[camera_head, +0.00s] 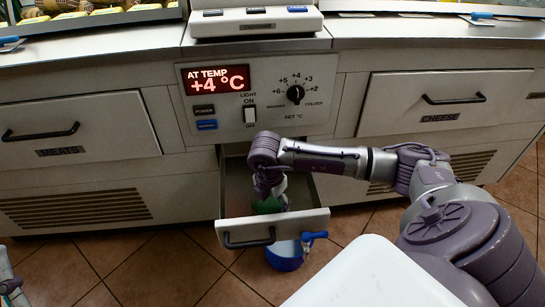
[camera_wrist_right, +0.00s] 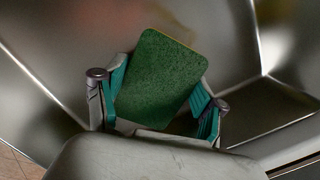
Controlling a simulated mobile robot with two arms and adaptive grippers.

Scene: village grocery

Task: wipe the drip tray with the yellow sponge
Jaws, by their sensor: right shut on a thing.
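The drip tray (camera_head: 236,185) is a metal-lined drawer pulled out below the temperature panel. Its bare metal inside also shows in the right wrist view (camera_wrist_right: 225,40). My right gripper (camera_head: 270,203) reaches down into the drawer from above. In the right wrist view its fingers (camera_wrist_right: 160,105) are shut on the sponge (camera_wrist_right: 162,78), which shows a green scouring face and a thin yellow edge. I cannot tell whether the sponge touches the tray floor.
A blue bucket (camera_head: 284,258) stands on the tiled floor just under the open drawer. Closed drawers labelled MEATS (camera_head: 75,128) and CHEESE (camera_head: 440,100) flank it. The counter (camera_head: 430,30) runs above. The floor at the left front is clear.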

